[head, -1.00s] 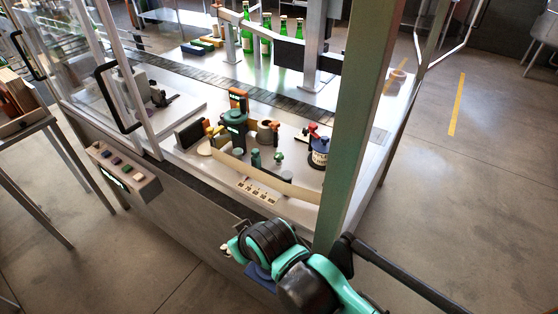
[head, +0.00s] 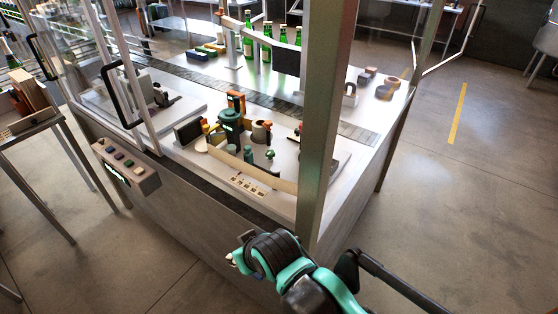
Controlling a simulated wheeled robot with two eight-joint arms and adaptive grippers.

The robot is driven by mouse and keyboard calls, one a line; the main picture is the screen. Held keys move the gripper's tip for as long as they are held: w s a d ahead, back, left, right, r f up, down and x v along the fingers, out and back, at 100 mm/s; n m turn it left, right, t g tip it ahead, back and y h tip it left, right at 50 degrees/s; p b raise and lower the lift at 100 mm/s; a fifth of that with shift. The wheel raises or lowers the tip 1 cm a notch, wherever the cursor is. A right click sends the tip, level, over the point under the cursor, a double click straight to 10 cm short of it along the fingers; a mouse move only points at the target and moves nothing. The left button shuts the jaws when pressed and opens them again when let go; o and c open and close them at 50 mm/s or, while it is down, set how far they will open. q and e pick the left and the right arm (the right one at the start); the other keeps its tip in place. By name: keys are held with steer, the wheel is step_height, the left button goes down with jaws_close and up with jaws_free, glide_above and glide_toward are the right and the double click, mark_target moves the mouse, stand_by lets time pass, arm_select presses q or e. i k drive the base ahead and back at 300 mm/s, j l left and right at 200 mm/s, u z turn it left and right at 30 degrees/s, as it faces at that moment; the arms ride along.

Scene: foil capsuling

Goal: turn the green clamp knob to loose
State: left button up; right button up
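A small green knob (head: 270,154), which looks like the clamp knob, stands on the worktop inside the machine frame. A short dark teal cylinder (head: 248,154) is just left of it, and a larger green device (head: 230,124) stands behind to the left. The knob is too small to tell its turn position. My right arm comes in from the lower right, and its gripper end (head: 232,260) is outside the cabinet, below the front edge and well apart from the knob. Its fingers are mostly hidden by the wrist. My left gripper is not in view.
A thick metal post (head: 322,130) stands between my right arm and the worktop's right part. A curved tan guard (head: 232,163) runs in front of the knob. A button box (head: 126,168) is on the front left. Green bottles (head: 267,45) stand at the back.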

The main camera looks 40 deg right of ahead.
mark_target(271, 153)
steer(key=k+z, duration=0.1)
steer(key=z, duration=0.35)
steer(key=k+z, duration=0.15)
steer(key=z, duration=0.3)
steer(key=k+l+z, duration=0.1)
steer(key=z, duration=0.3)
